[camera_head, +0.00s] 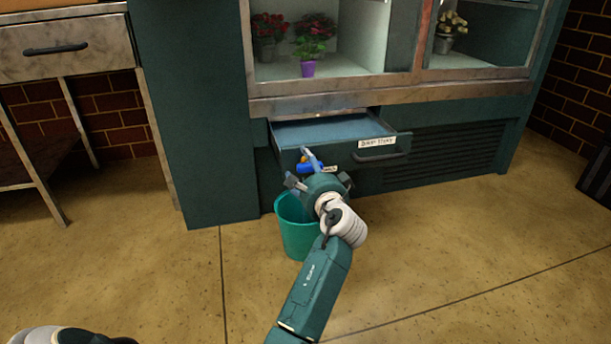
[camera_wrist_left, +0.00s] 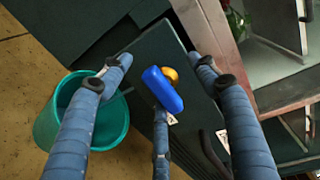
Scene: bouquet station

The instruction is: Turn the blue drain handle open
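The blue drain handle (camera_wrist_left: 163,89) is a short bar beside a brass valve piece (camera_wrist_left: 170,73), on the front of a pulled-out dark green drawer (camera_wrist_left: 150,45). In the head view the handle (camera_head: 311,168) shows partly, behind my gripper's fingers. My left gripper (camera_head: 316,172) is open, with its fingers spread in front of the handle. In the left wrist view, two fingers stand on either side of the handle and a third is below it. I see clear gaps to the side fingers; whether the lower finger touches the handle I cannot tell. My right gripper is not in view.
A teal bucket (camera_head: 297,238) stands on the floor below the drawer's left end, close under my left gripper. The drawer has a dark pull handle (camera_head: 380,156) at right. A cabinet with potted flowers (camera_head: 308,50) is above. A metal table (camera_head: 65,50) stands left.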

